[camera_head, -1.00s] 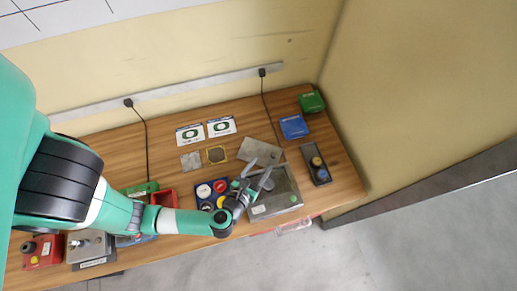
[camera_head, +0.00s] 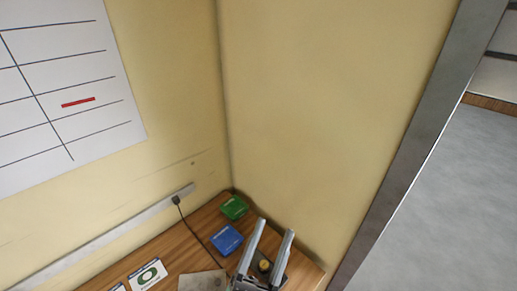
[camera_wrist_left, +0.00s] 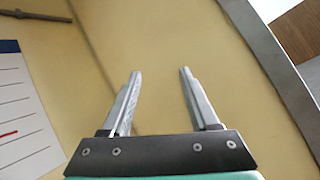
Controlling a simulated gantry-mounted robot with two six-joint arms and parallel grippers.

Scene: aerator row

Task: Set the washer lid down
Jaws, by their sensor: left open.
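I cannot make out for sure which thing is the washer lid. A flat grey plate (camera_head: 203,281) lies on the table at the bottom edge of the head view, partly cut off. My left gripper (camera_head: 276,226) is open and empty at the bottom of the head view, its two fingers pointing up the picture. In the left wrist view my left gripper (camera_wrist_left: 160,72) shows its fingers apart, with only the wall behind them. My right gripper is not in view.
A green box (camera_head: 234,207) and a blue box (camera_head: 226,239) stand at the table's far end. A dark tray with a yellow-topped part (camera_head: 264,266) is partly hidden behind my gripper. A white card (camera_head: 147,274) lies at the left. A cable hangs from a wall rail.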

